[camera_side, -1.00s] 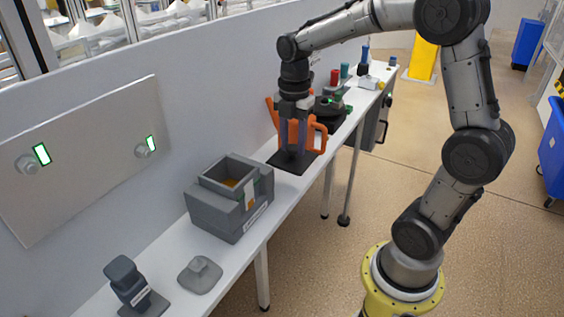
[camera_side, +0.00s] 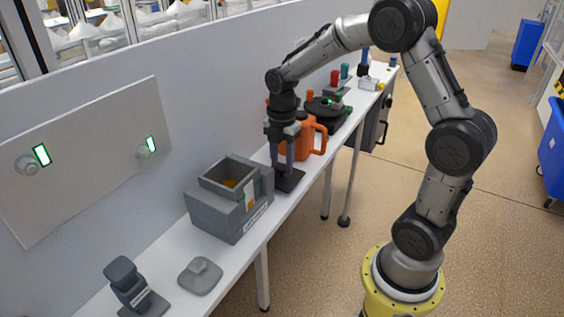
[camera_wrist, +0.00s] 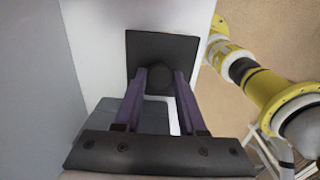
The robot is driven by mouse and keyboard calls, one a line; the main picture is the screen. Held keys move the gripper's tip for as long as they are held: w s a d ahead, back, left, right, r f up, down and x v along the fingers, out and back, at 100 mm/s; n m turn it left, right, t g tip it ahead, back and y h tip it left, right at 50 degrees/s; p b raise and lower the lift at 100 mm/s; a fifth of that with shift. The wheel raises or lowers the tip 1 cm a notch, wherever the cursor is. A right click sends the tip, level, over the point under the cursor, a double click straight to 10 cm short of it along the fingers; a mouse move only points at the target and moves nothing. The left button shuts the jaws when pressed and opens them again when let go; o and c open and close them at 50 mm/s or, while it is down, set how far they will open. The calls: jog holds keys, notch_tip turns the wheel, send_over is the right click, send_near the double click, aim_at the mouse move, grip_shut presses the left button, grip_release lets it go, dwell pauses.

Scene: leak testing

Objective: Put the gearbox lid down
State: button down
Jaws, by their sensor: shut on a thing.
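The gearbox lid (camera_side: 289,184) is a dark, flat, square plate with a round knob. My gripper (camera_side: 288,170) points down with its purple fingers shut on the knob. In the wrist view the lid (camera_wrist: 142,48) shows beyond the fingertips, with the knob between my fingers (camera_wrist: 158,78). The lid is level, low over the white bench, between the grey box and the orange jug. I cannot tell whether it touches the bench. The grey box (camera_side: 238,210) stands close in front of it, with a square opening on top and a label on its side.
The orange jug (camera_side: 320,138) stands just behind my gripper. A grey knobbed cover (camera_side: 200,277) and a grey stand (camera_side: 132,290) are at the near end of the white bench (camera_side: 165,262). A wall panel (camera_side: 90,160) rises along the bench's left side.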

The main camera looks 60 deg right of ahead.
aim_at(282, 167)
jog(key=shift+f, duration=0.15)
jog(key=shift+c, duration=2.4)
grip_release()
notch_tip(282, 167, up, 12)
jog(key=s+a+m+t, duration=0.2)
jog(key=s+a+m, duration=0.3)
jog(key=s+m, duration=0.4)
jog(key=s+a+m+t, duration=0.3)
jog(key=s+a+m, duration=0.2)
jog(key=s+m, duration=0.4)
jog(key=shift+s+a+r+t, duration=0.3)
jog(key=shift+s+r, duration=0.1)
jog(key=shift+s, duration=0.15)
